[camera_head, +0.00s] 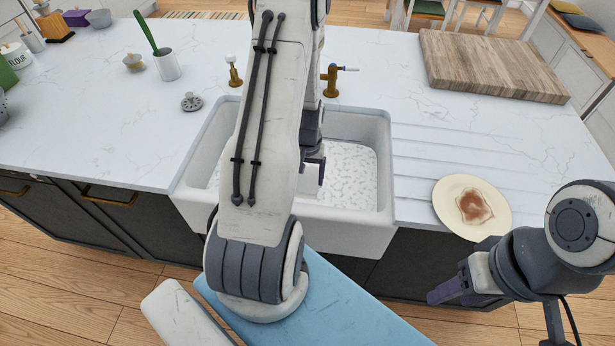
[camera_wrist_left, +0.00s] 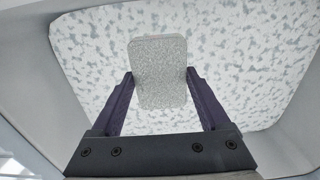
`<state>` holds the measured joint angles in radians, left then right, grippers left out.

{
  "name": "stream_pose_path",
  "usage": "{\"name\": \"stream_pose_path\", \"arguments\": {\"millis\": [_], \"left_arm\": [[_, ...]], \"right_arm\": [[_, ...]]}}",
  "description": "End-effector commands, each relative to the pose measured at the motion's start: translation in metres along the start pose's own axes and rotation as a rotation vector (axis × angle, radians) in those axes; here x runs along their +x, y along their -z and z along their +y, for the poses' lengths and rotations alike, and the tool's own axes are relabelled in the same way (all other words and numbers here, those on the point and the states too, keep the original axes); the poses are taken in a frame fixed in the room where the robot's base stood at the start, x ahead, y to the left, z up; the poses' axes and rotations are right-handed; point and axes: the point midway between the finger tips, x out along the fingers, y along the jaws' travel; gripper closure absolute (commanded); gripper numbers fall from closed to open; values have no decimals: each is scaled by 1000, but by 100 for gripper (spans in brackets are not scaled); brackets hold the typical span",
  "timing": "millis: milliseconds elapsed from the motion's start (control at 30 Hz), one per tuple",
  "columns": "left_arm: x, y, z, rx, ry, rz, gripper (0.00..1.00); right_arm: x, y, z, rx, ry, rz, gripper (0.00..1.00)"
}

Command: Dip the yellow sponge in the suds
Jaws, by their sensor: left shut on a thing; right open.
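The white sink (camera_head: 382,135) holds pale, speckled suds (camera_head: 350,178), which also fill most of the left wrist view (camera_wrist_left: 250,60). My left gripper (camera_head: 315,160) reaches down into the sink, partly hidden behind my arm. In the left wrist view it (camera_wrist_left: 160,92) is shut on a block-shaped sponge (camera_wrist_left: 158,75). The sponge looks pale grey and speckled, not yellow, in this view. It appears over or in the suds; I cannot tell how deep. My right gripper (camera_head: 455,292) is open, low in front of the counter at the right.
A cream plate (camera_head: 445,200) with a brown smear lies right of the sink. A wooden board (camera_head: 490,65) lies at the back right. Brass taps (camera_head: 331,82) stand behind the sink. A drain strainer (camera_head: 191,102) and a pot with a green-handled brush (camera_head: 167,66) stand left.

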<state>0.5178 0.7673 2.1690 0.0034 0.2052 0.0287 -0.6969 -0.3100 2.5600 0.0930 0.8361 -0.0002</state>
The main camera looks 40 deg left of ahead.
Motion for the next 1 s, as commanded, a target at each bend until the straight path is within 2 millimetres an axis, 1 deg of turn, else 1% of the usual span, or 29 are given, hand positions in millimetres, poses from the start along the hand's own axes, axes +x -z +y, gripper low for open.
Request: {"name": "stream_pose_path", "arguments": {"millis": [33, 1000], "left_arm": [[-12, 0, 0, 0, 0, 0, 65], [-128, 0, 0, 0, 0, 1, 65]], "right_arm": [[-11, 1, -1, 0, 0, 0, 50], [-107, 6, -8, -3, 0, 0, 50]]}}
